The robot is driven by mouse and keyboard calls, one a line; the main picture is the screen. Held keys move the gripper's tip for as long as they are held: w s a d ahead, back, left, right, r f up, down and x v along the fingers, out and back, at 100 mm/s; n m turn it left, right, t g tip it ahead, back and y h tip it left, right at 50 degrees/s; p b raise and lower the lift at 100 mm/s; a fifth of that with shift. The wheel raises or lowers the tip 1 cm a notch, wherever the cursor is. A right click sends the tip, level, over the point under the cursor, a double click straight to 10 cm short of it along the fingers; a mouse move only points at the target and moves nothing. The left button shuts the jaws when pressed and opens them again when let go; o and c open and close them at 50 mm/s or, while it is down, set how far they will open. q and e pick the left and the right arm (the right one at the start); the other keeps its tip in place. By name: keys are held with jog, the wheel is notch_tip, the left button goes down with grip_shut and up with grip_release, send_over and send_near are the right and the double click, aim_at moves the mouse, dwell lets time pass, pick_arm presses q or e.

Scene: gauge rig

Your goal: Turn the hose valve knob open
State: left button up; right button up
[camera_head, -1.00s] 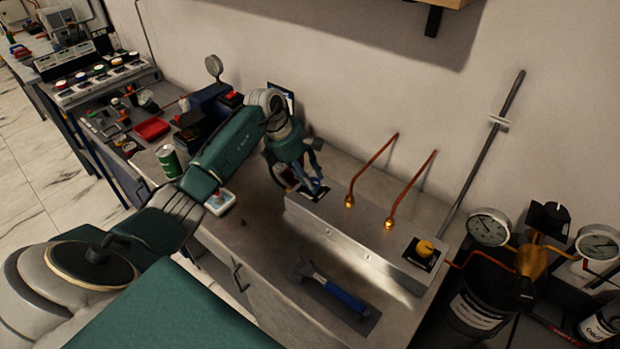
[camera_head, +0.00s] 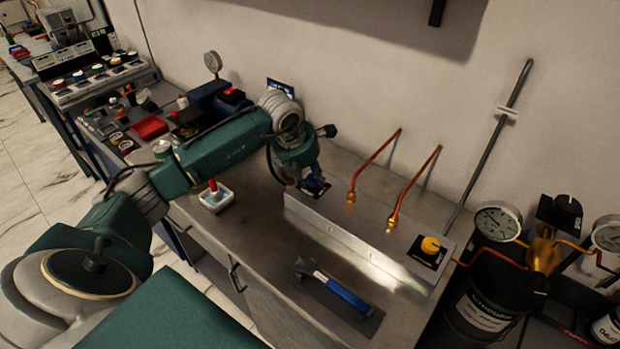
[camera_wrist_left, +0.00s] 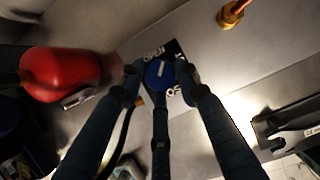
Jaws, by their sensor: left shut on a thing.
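The hose valve knob is blue with a white pointer bar (camera_wrist_left: 160,74), on a dark plate marked "OPEN" at its upper left in the left wrist view. My left gripper (camera_wrist_left: 160,80) has its fingers around the blue knob and is shut on it. In the head view my left gripper (camera_head: 316,188) reaches down at the left end of the metal box (camera_head: 335,232), and the knob is hidden there. A yellow knob (camera_head: 430,245) sits on a black plate at the box's right end. My right gripper is not in view.
Copper pipes (camera_head: 407,190) rise from the box near the gripper. A blue-handled tool (camera_head: 345,293) lies on a mat in front. A red joystick (camera_head: 214,194) stands to the left. In the wrist view a red rounded object (camera_wrist_left: 60,74) lies close to the left finger.

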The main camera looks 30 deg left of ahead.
pick_arm(q)
jog(key=n+b, duration=0.1)
jog(key=n+y+b, duration=0.1)
jog(key=n, duration=0.1)
jog(key=n+y+b, duration=0.1)
jog(key=n, duration=0.1)
jog(key=shift+w+d+r, duration=0.25)
jog(key=shift+w+d, duration=0.1)
jog(key=shift+w, duration=0.05)
jog(key=shift+r+n+g+y+b, duration=0.15)
jog(key=shift+n+g+y+b, duration=0.4)
jog(key=shift+n, duration=1.25)
jog(key=shift+a+n, duration=0.1)
jog(key=shift+n, duration=0.2)
jog(key=o, duration=0.9)
jog(key=shift+o, duration=1)
jog(key=v, duration=1.1)
jog(key=shift+s+d+r, duration=0.2)
jog(key=shift+d+r, duration=0.1)
jog(key=shift+d, duration=0.05)
